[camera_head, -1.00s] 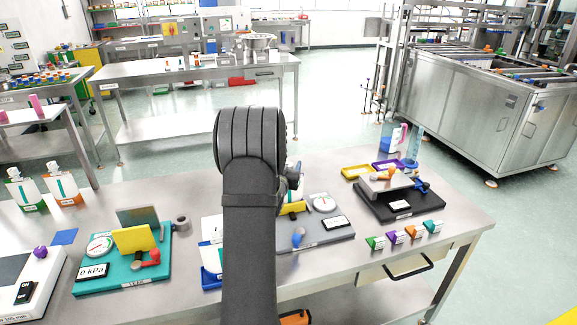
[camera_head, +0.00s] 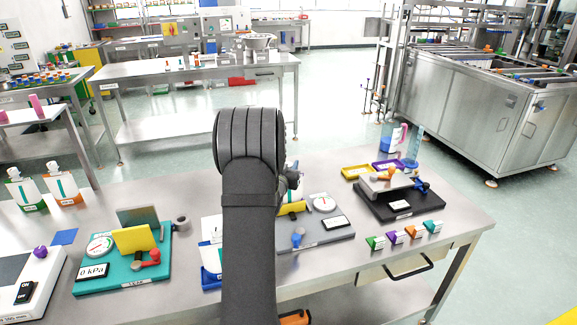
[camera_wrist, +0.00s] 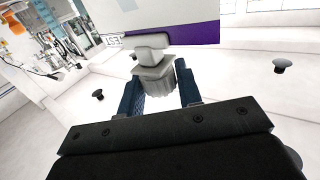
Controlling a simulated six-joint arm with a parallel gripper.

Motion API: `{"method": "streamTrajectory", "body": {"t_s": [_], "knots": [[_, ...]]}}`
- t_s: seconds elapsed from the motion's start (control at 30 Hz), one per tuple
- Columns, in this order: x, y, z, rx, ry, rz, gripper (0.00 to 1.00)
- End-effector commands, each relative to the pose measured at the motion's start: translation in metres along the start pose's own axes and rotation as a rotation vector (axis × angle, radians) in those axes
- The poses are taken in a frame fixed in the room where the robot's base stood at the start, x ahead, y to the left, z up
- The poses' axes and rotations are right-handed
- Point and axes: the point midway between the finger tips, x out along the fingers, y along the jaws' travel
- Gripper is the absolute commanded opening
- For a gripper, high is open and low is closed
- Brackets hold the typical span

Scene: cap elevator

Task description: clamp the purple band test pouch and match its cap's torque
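In the wrist view, a white pouch with a purple band (camera_wrist: 206,34) and partly hidden lettering stands beyond my gripper. My gripper (camera_wrist: 163,92) has dark blue fingers on either side of a grey ribbed piece (camera_wrist: 155,76). A grey flat block sits just above this piece, in front of the band. Whether the fingers press on the piece I cannot tell. In the head view my arm hides the gripper and much of the grey station (camera_head: 318,238) with a round dial, a blue knob and a small display.
A teal station (camera_head: 125,280) with a dial and yellow plate stands to the left. A black station (camera_head: 400,206) with a grey plate and clear stand is at the right. Several small coloured blocks (camera_head: 404,235) line the front right edge. Bare table lies behind my arm.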

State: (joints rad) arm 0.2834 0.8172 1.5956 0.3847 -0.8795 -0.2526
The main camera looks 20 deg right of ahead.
Motion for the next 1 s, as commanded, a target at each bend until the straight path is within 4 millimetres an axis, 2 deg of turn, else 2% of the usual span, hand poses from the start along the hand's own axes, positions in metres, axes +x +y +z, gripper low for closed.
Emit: {"method": "streamTrajectory", "body": {"t_s": [0.03, 0.1, 0.47, 0.67, 1.0], "knots": [[0.0, 0.0, 0.0, 0.0, 0.0, 0.0, 0.42], [0.0, 0.0, 0.0, 0.0, 0.0, 0.0, 0.51], [-0.006, 0.0, -0.001, 0.0, 0.0, 0.0, 0.51], [-0.038, -0.001, -0.001, 0.0, -0.002, -0.002, 0.51], [-0.121, -0.001, -0.001, 0.0, -0.001, -0.002, 0.51]]}}
